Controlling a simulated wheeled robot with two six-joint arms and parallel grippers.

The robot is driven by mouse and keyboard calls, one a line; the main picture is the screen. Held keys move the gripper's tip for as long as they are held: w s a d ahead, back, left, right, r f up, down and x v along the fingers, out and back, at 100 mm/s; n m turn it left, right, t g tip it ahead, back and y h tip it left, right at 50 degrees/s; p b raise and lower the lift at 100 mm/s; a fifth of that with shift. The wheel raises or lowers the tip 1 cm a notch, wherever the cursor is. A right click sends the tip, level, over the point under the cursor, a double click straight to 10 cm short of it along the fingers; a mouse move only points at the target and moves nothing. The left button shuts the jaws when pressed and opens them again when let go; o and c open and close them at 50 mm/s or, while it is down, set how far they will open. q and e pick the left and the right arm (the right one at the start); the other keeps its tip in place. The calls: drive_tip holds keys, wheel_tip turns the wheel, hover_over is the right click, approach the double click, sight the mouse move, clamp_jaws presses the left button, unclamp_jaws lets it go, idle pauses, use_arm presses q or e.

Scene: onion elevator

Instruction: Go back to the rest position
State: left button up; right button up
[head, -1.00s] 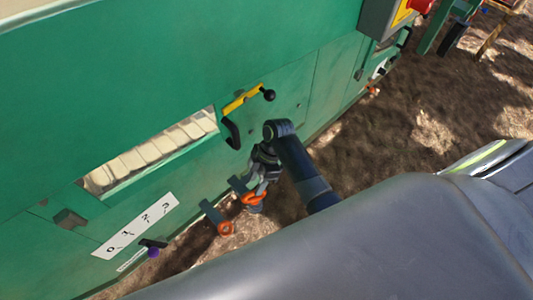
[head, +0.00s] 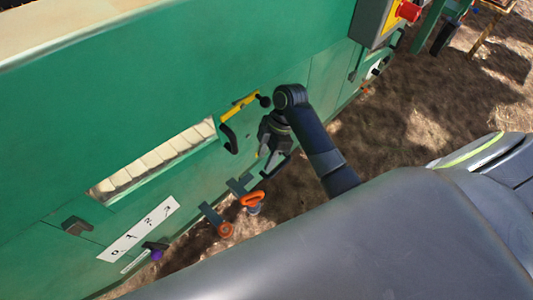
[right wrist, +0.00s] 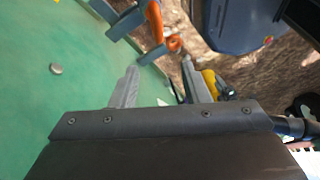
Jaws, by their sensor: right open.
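My right gripper (head: 267,158) is in front of the green machine's side (head: 180,70), below the yellow lever. Its two fingers are apart and empty; they also show in the right wrist view (right wrist: 160,82). An orange-handled part (head: 252,198) sticks out low on the machine, below the gripper and clear of it. A second orange-ended lever (head: 225,229) is to its left. Orange parts also show beyond the fingers in the right wrist view (right wrist: 154,20). My left gripper is not in view.
The yellow lever (head: 238,104) with black ends is close to my right wrist. A label numbered 0 to 3 (head: 137,229) and a purple knob (head: 157,255) are lower left. A red button (head: 408,11) is at the top right. Open brown ground (head: 430,120) lies to the right.

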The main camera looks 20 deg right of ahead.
idle(0.6)
drive_tip(key=s+d+f+m+t+h, duration=0.15)
drive_tip(key=s+d+f+m, duration=0.25)
drive_tip(key=s+f+m, duration=0.5)
drive_tip(key=s+d+f+m+t+h, duration=0.15)
drive_tip(key=s+d+f+m, duration=0.35)
drive_tip(key=s+f, duration=0.55)
use_arm(q)
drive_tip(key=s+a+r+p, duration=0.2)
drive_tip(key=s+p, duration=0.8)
drive_tip(key=p, duration=0.6)
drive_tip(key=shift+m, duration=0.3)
use_arm(e)
drive_tip(key=s+d+m+h, duration=0.2)
drive_tip(key=s+d+m, duration=0.1)
drive_tip(key=s, duration=1.3)
drive_tip(key=shift+f+h, duration=0.3)
